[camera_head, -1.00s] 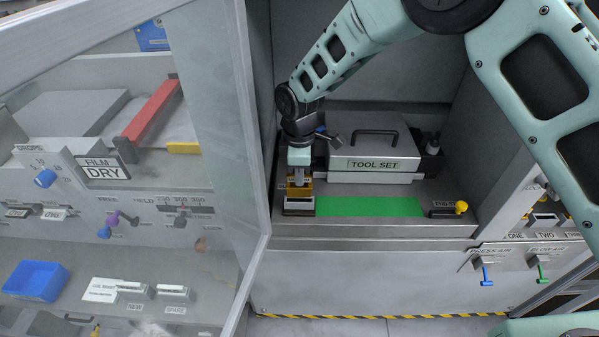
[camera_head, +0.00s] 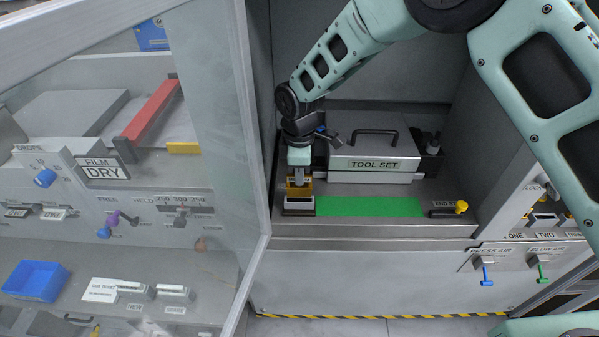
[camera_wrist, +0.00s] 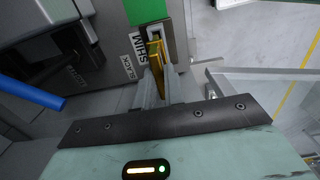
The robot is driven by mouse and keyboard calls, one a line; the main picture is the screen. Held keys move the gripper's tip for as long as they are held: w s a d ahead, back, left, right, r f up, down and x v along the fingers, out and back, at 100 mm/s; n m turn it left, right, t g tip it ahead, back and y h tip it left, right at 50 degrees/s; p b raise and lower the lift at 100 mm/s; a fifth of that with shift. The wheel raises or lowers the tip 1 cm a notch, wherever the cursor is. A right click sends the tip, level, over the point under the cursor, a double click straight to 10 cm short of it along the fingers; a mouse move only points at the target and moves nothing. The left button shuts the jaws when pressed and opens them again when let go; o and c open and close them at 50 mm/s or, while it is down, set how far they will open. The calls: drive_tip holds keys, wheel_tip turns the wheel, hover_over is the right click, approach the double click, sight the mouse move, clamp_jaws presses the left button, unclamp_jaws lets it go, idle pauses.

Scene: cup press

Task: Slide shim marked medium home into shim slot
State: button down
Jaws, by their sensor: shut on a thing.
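My gripper (camera_wrist: 160,85) is shut on a gold-coloured shim (camera_wrist: 157,55), which stands between its fingers in the wrist view. The marking on the shim cannot be read. The shim's far end is at a metal slot piece (camera_wrist: 181,32) beside a label reading SHIM. Whether the shim is inside the slot or only at its mouth I cannot tell. In the head view my gripper (camera_head: 299,176) points down over the slot block (camera_head: 299,208), with the gold shim (camera_head: 299,188) just above or in it. The fingers partly hide the contact.
A green strip (camera_head: 370,206) runs right from the slot block to a yellow-knobbed end stop (camera_head: 459,207). The TOOL SET box (camera_head: 375,164) stands close behind and right. A clear door panel (camera_head: 215,100) stands left of my gripper.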

drive_tip(key=shift+f+b, duration=1.45)
drive_tip(key=shift+f, duration=0.85)
drive_tip(key=c, duration=1.4)
unclamp_jaws()
wheel_tip(320, 180, up, 17)
drive_tip(key=b, duration=0.3)
drive_tip(key=shift+r+b, duration=0.2)
drive_tip(key=shift+b, duration=0.2)
drive_tip(key=s+d+m, duration=0.3)
drive_tip(key=s+d, duration=0.1)
drive_tip(key=s, duration=0.6)
drive_tip(key=s+d+m, duration=0.3)
drive_tip(key=s+d, duration=0.2)
drive_tip(key=s, duration=0.5)
drive_tip(key=s+d+f+m, duration=0.1)
drive_tip(key=s+d+m, duration=0.2)
drive_tip(key=s, duration=0.7)
drive_tip(key=shift+s+d+m+y, duration=0.3)
drive_tip(key=shift+s+d+m, duration=0.1)
drive_tip(key=shift+d, duration=0.4)
